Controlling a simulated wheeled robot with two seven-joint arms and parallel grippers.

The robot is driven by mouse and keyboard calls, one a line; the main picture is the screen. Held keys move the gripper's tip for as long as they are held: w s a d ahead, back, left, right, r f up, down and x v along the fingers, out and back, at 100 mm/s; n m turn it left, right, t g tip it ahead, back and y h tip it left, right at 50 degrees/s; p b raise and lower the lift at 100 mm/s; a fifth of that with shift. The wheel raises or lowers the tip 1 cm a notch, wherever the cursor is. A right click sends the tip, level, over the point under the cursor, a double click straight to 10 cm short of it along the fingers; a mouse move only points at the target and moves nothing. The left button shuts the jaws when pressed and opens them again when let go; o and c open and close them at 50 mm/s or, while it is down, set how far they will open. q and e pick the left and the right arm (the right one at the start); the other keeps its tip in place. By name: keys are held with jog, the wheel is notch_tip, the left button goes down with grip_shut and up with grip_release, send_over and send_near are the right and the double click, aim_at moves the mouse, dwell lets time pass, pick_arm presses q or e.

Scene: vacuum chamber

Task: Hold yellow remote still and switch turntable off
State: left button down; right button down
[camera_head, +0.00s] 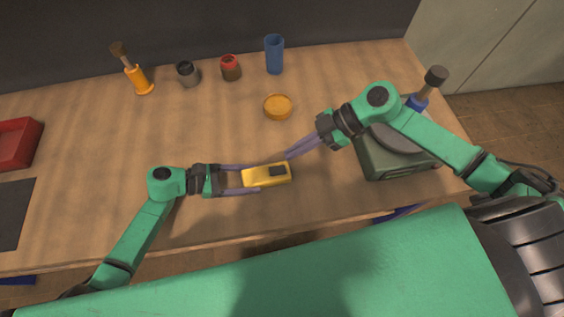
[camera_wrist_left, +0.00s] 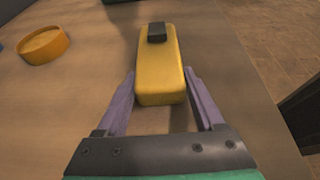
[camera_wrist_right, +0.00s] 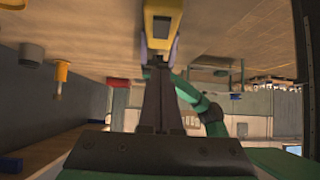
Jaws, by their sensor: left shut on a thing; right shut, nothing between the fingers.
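The yellow remote (camera_head: 262,177) lies near the front of the table, with a dark switch block (camera_head: 278,171) on its right part. My left gripper (camera_head: 257,178) is shut on the remote's left end, one finger along each long side; the left wrist view shows the remote (camera_wrist_left: 159,75) between the fingers. My right gripper (camera_head: 287,157) is shut and empty, its tips just above the remote's right part. In the right wrist view the remote (camera_wrist_right: 162,22) is right at the fingertips; I cannot tell whether they touch. The turntable (camera_head: 390,160), a dark green box with a grey disc, stands right, partly hidden by my right arm.
An orange dish (camera_head: 278,106) lies behind the remote. A blue cup (camera_head: 274,55), a red jar (camera_head: 230,67), a grey jar (camera_head: 187,73) and an orange-handled brush (camera_head: 140,80) stand at the back. A red tray (camera_head: 14,144) is far left. The table's middle left is clear.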

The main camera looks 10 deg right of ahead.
aim_at(275, 171)
jog(key=x, duration=0.4)
jog(key=shift+r, duration=0.1)
notch_tip(275, 171, down, 3)
jog(key=shift+r, duration=0.1)
jog(key=shift+f, duration=0.5)
jog(key=shift+a+f, duration=0.15)
jog(key=shift+f, duration=0.1)
jog(key=shift+a, duration=0.1)
jog(key=shift+a+r, duration=0.25)
jog(key=shift+a, duration=0.4)
